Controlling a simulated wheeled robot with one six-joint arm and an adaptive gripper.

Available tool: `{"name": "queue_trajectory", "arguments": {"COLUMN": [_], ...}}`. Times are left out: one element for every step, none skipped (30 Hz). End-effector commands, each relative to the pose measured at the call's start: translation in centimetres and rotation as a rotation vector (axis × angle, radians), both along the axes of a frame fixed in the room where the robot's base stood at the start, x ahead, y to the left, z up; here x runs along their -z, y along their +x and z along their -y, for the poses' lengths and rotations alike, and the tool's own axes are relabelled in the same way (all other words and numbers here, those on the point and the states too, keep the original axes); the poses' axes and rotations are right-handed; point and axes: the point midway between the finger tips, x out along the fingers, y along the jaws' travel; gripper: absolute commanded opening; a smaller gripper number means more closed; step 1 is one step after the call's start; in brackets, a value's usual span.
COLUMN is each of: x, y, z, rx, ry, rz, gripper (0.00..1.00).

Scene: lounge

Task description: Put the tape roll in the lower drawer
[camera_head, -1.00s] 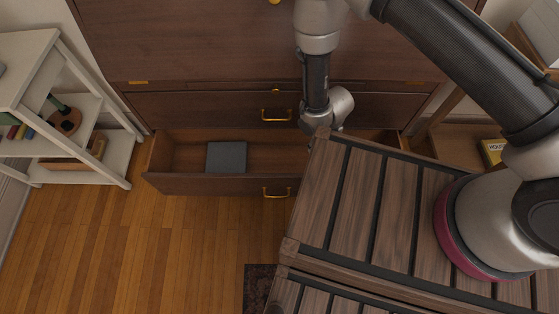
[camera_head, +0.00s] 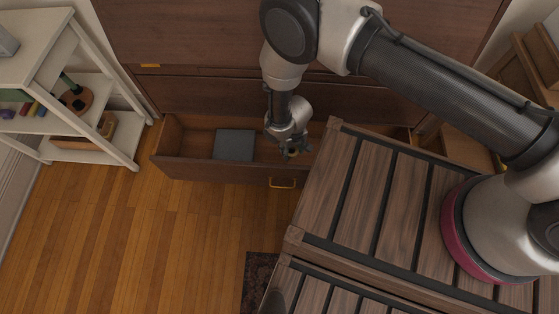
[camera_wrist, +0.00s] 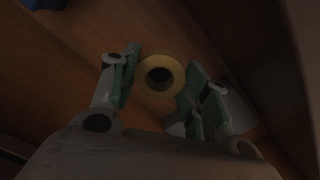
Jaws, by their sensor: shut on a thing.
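The lower drawer (camera_head: 225,174) of the brown cabinet is pulled open in the head view. My gripper (camera_head: 291,150) is over the right-middle part of the open drawer, close to its front panel. In the wrist view my gripper (camera_wrist: 162,66) is shut on the yellow tape roll (camera_wrist: 175,72), which sits between the two green-padded fingers with its hole showing. The drawer's wooden inside shows beyond the roll. I cannot tell how high the roll is above the drawer floor. In the head view the roll is too small and dark to make out clearly.
A grey-blue box (camera_head: 234,145) lies in the drawer, left of my gripper. A slatted wooden table (camera_head: 330,190) covers the drawer's right part in the head view. A white shelf (camera_head: 100,88) stands at the left.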

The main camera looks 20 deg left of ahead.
Motion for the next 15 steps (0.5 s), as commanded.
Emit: {"name": "queue_trajectory", "arguments": {"x": [0.0, 0.0, 0.0, 0.0, 0.0, 0.0, 0.0, 1.0, 1.8, 2.5, 3.1, 3.9, 4.5, 5.1, 5.8], "y": [-0.4, -0.6, -0.8, -1.0, -1.2, -1.4, -1.6, -1.5, -1.5, -1.5, -1.5, -1.5, -1.5, -1.5, -1.5], "z": [-1.1, -1.7, -2.5, -3.1, -3.7, -4.4, -4.9, -4.4, -4.4, -4.3, -4.3, -4.3, -4.4, -4.3, -4.4], "rx": [-0.003, -0.002, -0.003, -0.003, -0.002, -0.002, -0.003, 0.0, 0.0, 0.001, 0.001, 0.001, 0.0, 0.0, 0.0], "ry": [0.001, 0.001, 0.001, 0.001, 0.001, 0.001, 0.001, -0.004, -0.004, -0.005, -0.004, -0.004, -0.004, -0.004, -0.004], "rz": [0.001, 0.0, 0.001, 0.001, 0.001, 0.001, 0.001, -0.001, -0.001, -0.002, -0.001, -0.001, -0.001, -0.001, -0.001], "gripper": [0.3, 0.3, 0.3, 0.3, 0.3, 0.3, 0.3, 0.3, 0.3, 0.3, 0.3, 0.3, 0.3, 0.3, 0.3]}}
